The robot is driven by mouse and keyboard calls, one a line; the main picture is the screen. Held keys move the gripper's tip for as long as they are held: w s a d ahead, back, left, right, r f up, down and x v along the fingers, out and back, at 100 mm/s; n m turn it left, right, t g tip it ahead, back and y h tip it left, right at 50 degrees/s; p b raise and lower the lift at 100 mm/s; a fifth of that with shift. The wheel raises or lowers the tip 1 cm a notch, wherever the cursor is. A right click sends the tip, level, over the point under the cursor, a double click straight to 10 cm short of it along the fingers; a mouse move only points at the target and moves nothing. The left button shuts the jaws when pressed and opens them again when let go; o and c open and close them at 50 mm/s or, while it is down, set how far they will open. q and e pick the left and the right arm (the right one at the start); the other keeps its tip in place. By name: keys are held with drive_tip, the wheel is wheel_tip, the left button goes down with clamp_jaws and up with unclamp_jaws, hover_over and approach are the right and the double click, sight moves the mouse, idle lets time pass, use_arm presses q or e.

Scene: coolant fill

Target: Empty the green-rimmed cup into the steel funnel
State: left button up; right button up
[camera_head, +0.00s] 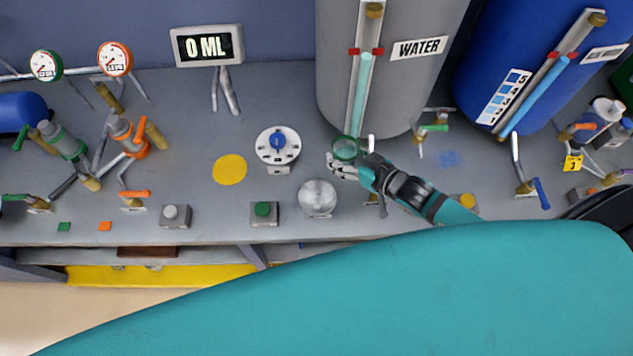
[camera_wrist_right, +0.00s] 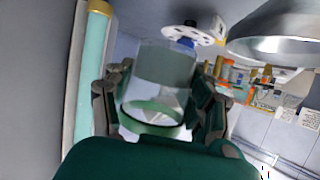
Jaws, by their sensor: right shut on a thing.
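The green-rimmed cup (camera_head: 346,147) is clear and stands in front of the grey water tank in the head view. My right gripper (camera_head: 344,166) is shut on it. In the right wrist view the cup (camera_wrist_right: 165,85) sits between the two fingers, its green rim nearest the camera. A greyish band shows toward its far end; I cannot tell for sure whether this is liquid. The steel funnel (camera_head: 318,196) is just below and left of the cup in the head view, apart from it. It also shows in the right wrist view (camera_wrist_right: 275,45). My left gripper is out of view.
A white dial (camera_head: 277,147) with a blue knob stands left of the cup. The water tank (camera_head: 390,80) is close behind. A green button box (camera_head: 264,212) is left of the funnel. The display (camera_head: 207,45) reads 0 ML. Valves and taps stand on both sides.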

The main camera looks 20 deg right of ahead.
drive_tip(key=shift+s+d+f+p, duration=0.25)
drive_tip(key=shift+d+f, duration=0.4)
drive_tip(key=shift+f, duration=0.15)
drive_tip(key=shift+s+d+f+p, duration=0.25)
drive_tip(key=shift+d+f, duration=0.4)
drive_tip(key=shift+f, duration=0.1)
drive_tip(key=shift+s+a+r+n+p, duration=0.2)
drive_tip(key=shift+n+p, duration=0.1)
drive_tip(key=shift+n, duration=0.1)
drive_tip(key=shift+s+a+r+n+t+h, duration=0.15)
drive_tip(key=shift+a+r+n+t+h, duration=0.15)
drive_tip(key=shift+a+n+h, duration=0.25)
drive_tip(key=shift+s+a+r+n, duration=0.15)
drive_tip(key=shift+a+n, duration=0.1)
drive_tip(key=shift+n, duration=0.2)
drive_tip(key=shift+s+a+r+n+t+h, duration=0.15)
drive_tip(key=shift+a+r+n+t+h, duration=0.15)
drive_tip(key=shift+r, duration=0.25)
drive_tip(key=shift+s+a+r+n+h, duration=0.1)
drive_tip(key=shift+a+r+n+h, duration=0.2)
drive_tip(key=shift+r, duration=0.25)
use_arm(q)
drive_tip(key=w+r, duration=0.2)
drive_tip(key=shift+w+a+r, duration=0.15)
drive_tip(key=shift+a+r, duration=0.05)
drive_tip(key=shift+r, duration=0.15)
use_arm(e)
drive_tip(key=shift+s+a+r, duration=0.1)
drive_tip(key=shift+a, duration=0.05)
